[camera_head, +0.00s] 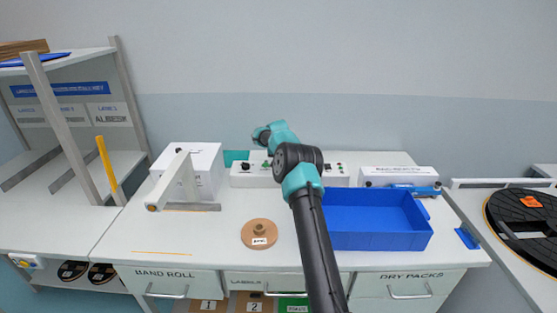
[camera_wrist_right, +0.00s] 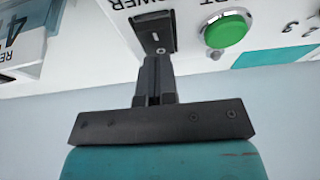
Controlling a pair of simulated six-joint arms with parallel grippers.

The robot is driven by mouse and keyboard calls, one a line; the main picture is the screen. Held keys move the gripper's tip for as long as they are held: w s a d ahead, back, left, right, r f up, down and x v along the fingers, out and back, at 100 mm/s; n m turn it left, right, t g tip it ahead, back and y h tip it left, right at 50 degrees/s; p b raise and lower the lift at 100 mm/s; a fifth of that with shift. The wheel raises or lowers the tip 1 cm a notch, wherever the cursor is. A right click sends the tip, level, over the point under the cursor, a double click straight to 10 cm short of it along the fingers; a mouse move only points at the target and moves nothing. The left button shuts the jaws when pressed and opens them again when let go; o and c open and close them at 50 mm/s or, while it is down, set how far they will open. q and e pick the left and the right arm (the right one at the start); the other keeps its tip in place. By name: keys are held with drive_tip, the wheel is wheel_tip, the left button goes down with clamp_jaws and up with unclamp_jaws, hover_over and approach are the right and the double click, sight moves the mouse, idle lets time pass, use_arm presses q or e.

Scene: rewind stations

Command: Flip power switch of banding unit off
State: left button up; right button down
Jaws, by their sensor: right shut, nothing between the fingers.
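The banding unit shows as a long white control box (camera_head: 250,180) at the back of the bench. My right arm crosses in front of it and covers its middle. In the right wrist view, seen upside down, the black power switch (camera_wrist_right: 153,30) sits on the white panel under the word POWER, beside a round green button (camera_wrist_right: 227,30). My right gripper (camera_wrist_right: 155,62) is shut and empty, its fingertips at the near end of the switch. I cannot tell whether they touch it. The left gripper is not in view.
A blue bin (camera_head: 375,238) stands to the right of my arm. A brown roll (camera_head: 259,236) lies at the front, with a grey-white stand (camera_head: 180,180) at the left. A white box (camera_head: 385,173) sits at the back right. The bench's front left is clear.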

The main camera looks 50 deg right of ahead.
drive_tip(key=shift+s+a+f, duration=0.15)
drive_tip(key=shift+f, duration=0.2)
drive_tip(key=shift+s+a+f, duration=0.1)
drive_tip(key=shift+f, duration=0.25)
drive_tip(key=shift+s+a+r, duration=0.1)
drive_tip(key=shift+s+a, duration=0.35)
drive_tip(key=shift+a, duration=0.05)
drive_tip(key=shift+r, duration=0.4)
drive_tip(key=d+v, duration=0.1)
drive_tip(key=v, duration=1.3)
drive_tip(key=shift+w+r, duration=0.25)
drive_tip(key=shift+w, duration=0.1)
drive_tip(key=shift+w+d+r, duration=0.2)
drive_tip(key=shift+d+r, duration=0.05)
drive_tip(key=shift+d, duration=0.1)
drive_tip(key=shift+f, duration=0.15)
